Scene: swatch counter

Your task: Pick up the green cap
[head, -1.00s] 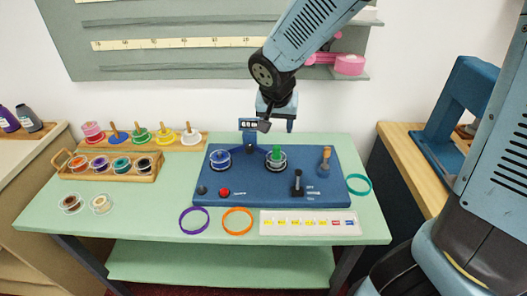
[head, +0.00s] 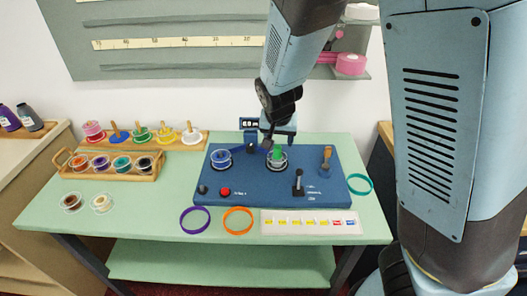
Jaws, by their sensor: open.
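The green cap (head: 277,153) stands upright at the middle of a clear spool (head: 277,165) on the blue machine base (head: 240,188). My gripper (head: 279,145) points down right above and around the top of the cap, with its fingers apart on either side. From this view I cannot tell whether the fingers touch the cap. Part of the cap's top is hidden by the gripper.
A blue spool (head: 221,159) and a small display (head: 249,124) stand left of the cap. A wooden-handled tool (head: 326,158) and a black lever (head: 298,185) are to the right. Purple (head: 195,220), orange (head: 238,221) and teal (head: 360,184) rings lie on the green table.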

